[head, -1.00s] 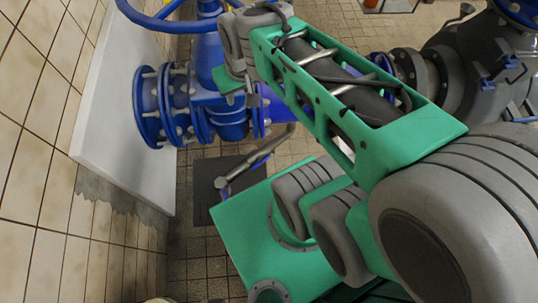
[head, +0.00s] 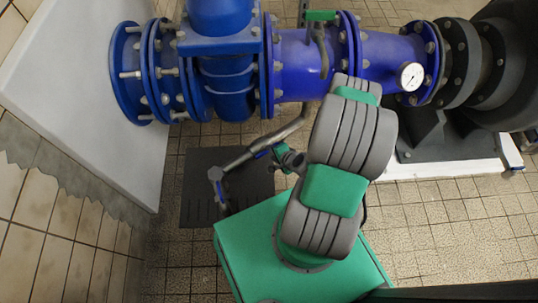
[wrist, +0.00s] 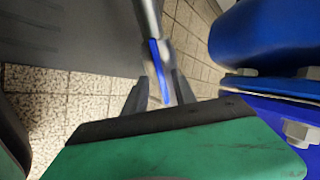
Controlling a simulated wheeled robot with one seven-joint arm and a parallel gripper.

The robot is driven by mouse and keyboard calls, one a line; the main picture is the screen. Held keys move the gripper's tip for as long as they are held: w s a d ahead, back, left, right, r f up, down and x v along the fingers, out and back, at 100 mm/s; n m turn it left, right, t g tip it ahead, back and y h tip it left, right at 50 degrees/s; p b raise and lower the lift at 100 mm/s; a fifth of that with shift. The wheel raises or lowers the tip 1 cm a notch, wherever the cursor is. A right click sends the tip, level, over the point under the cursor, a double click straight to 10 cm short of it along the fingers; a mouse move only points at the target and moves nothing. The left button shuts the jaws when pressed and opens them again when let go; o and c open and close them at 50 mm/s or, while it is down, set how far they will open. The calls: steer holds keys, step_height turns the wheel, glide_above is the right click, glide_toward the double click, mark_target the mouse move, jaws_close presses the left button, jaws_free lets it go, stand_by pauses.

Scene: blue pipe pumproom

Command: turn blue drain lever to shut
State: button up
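The blue drain lever (head: 262,154) sits on a thin grey drain pipe (head: 292,127) that runs down from the big blue pipe. In the wrist view the blue lever (wrist: 158,70) is a narrow strip along the grey pipe. My gripper (head: 282,155) is beside the lever, on its right in the head view. In the wrist view my gripper (wrist: 160,77) has its two dark fingers apart, one on each side of the lever's near end. I cannot see either finger touching it.
The large blue pipe (head: 293,65) with flanges and bolts lies just behind my gripper. It carries a small green-handled valve (head: 320,15) and a round gauge (head: 412,76). A dark floor plate (head: 200,205) lies under the drain pipe's end.

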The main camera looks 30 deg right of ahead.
steer(key=x, duration=0.3)
steer(key=shift+b, duration=0.35)
steer(key=shift+c, duration=0.4)
jaws_close()
